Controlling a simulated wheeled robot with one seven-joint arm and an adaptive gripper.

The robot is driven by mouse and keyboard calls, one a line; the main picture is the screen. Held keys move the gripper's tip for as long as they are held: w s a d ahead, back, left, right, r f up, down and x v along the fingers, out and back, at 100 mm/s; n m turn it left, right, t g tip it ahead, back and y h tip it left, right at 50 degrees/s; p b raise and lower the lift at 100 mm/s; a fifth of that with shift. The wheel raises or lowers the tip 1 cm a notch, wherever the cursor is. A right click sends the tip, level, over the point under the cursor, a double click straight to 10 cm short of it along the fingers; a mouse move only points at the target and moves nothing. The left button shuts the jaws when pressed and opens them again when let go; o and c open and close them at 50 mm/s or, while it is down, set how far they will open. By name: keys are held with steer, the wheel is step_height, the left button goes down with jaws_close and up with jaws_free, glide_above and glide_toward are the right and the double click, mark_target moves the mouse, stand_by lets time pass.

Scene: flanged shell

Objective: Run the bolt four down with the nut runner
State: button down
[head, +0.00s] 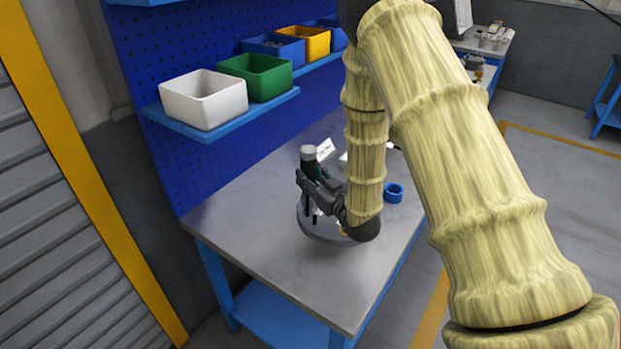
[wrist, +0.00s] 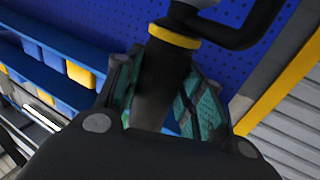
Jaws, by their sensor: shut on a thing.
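The nut runner is a dark tool with a yellow band (wrist: 173,37) and a side handle in the wrist view. Its grey top (head: 308,153) shows above my gripper (head: 318,187) in the head view. My gripper is shut on the nut runner's dark body, with teal pads on either side of it in the wrist view. The round grey flanged shell (head: 318,232) sits on the bench under my gripper, and my arm hides part of it. A dark upright piece shows over the shell, but I cannot tell which bolt is four or whether the tool touches one.
The grey workbench (head: 240,235) is clear at its left and front. A blue ring-shaped holder (head: 393,193) stands right of my forearm. White cards (head: 325,150) stand behind the shell. White (head: 203,100), green (head: 256,77), blue and yellow bins sit on the shelf along the blue pegboard.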

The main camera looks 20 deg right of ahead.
mark_target(314, 170)
steer(key=shift+f+b, duration=1)
steer(key=shift+f, duration=0.3)
stand_by(0.7)
steer(key=shift+w+d+n+g+y, duration=0.1)
steer(key=shift+n+g+y, duration=0.2)
steer(key=shift+n+y, duration=0.35)
steer(key=shift+y, duration=0.55)
steer(key=shift+w+n+g+y+b, duration=0.1)
steer(key=shift+n+g+y+b, duration=0.3)
steer(key=shift+n+y, duration=0.2)
steer(key=shift+d+f, duration=0.1)
steer(key=shift+f, duration=0.2)
stand_by(1.0)
steer(key=shift+r, duration=0.25)
stand_by(0.5)
steer(key=shift+r, duration=0.35)
steer(key=shift+r+p, duration=1.3)
steer(key=shift+r, duration=1.2)
